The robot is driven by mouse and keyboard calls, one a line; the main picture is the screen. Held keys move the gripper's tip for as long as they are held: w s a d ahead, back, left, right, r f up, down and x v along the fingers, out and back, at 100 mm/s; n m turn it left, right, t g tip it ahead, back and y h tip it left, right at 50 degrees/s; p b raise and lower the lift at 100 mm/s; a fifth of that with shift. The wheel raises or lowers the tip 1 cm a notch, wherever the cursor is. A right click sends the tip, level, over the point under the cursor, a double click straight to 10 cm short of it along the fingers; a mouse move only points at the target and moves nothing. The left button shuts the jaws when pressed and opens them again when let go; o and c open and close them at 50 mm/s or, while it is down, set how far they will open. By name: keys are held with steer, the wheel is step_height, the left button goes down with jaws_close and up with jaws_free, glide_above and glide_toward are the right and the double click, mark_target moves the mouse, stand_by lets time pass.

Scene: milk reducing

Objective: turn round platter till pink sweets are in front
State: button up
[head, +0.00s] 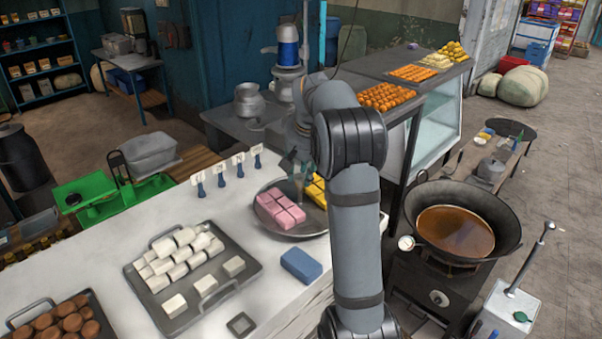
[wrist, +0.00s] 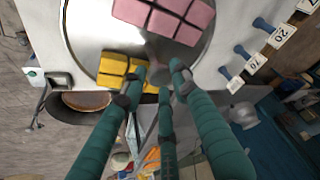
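The round metal platter (head: 316,221) lies on the white counter, partly hidden behind my arm. Pink sweets (head: 280,210) sit in a block on its left and front-left part in the head view. Yellow sweets (head: 316,191) sit on its back right part, partly covered by my arm. In the wrist view the pink sweets (wrist: 166,17) are at the top and the yellow sweets (wrist: 116,70) are beside the left finger. My gripper (wrist: 155,78) is over the platter's edge, its teal fingers apart with no sweet between them. Contact with the rim cannot be told.
Price tags on blue stands (head: 225,172) line the counter behind the platter. A blue block (head: 301,265) and a tray of white sweets (head: 190,268) lie in front and to the left. A pan of brown liquid (head: 456,232) stands right of my arm.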

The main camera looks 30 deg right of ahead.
steer(key=c, duration=0.6)
jaws_close()
